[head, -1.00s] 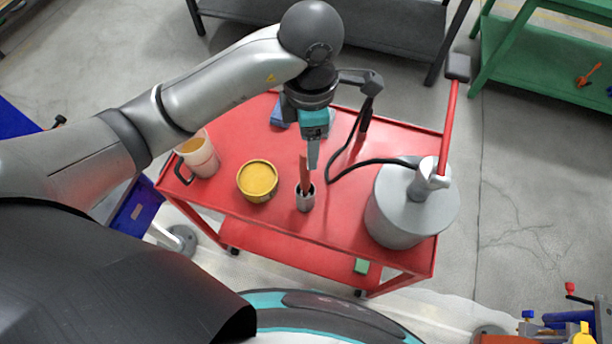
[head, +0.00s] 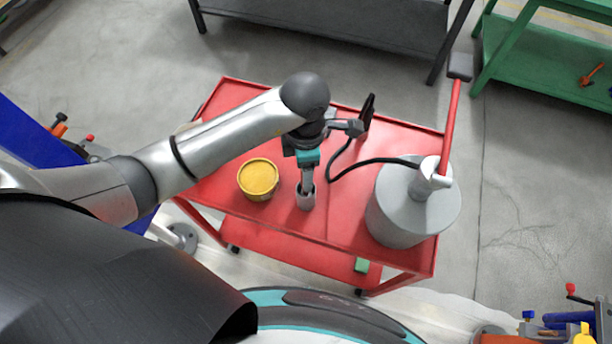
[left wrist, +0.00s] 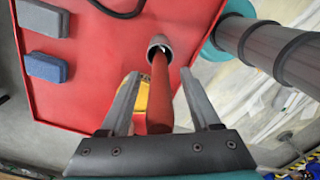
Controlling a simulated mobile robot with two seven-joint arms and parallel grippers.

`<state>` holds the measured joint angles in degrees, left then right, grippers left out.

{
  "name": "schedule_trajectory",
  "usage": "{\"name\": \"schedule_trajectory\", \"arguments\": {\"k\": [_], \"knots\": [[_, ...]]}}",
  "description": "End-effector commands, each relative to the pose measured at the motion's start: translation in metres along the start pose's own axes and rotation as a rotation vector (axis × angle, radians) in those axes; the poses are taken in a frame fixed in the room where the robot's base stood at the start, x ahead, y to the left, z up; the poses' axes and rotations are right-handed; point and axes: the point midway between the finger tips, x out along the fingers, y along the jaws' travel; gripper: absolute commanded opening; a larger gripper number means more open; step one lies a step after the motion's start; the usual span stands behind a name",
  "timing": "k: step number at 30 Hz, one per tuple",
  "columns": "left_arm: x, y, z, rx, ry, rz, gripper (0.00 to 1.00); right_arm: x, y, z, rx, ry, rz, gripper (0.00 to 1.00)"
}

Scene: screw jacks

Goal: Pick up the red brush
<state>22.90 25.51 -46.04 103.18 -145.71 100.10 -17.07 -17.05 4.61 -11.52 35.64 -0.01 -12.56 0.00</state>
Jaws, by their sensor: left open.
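The red brush stands in a small grey metal cup (head: 306,198) on the red cart. In the left wrist view the red brush (left wrist: 160,95) rises out of the cup (left wrist: 160,42) toward the camera, between the two fingers of my left gripper (left wrist: 160,82). The fingers are open, with a gap to each side of the brush. In the head view my left gripper (head: 307,185) is right above the cup and hides the brush. My right gripper is not in view.
On the red cart (head: 285,225), a yellow tin (head: 258,178) stands left of the cup and a grey canister (head: 400,215) with a black hose stands to the right. A green bench (head: 540,60) is at the back right.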

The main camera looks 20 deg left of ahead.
Motion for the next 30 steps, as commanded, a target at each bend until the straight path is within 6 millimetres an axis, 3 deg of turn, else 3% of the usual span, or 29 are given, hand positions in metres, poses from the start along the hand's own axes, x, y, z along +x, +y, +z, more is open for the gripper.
{"name": "schedule_trajectory", "arguments": {"k": [2, 19, 30], "knots": [[-0.0004, 0.0001, 0.0002, 0.0, -0.001, 0.0, 0.63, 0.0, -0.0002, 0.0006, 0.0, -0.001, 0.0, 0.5], [-0.0009, 0.0001, 0.0003, 0.0, -0.001, 0.0, 0.0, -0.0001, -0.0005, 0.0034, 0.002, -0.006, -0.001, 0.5], [-0.001, 0.0002, 0.0003, 0.0, -0.001, 0.0, 0.0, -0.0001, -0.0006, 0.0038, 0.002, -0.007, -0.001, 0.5]]}}
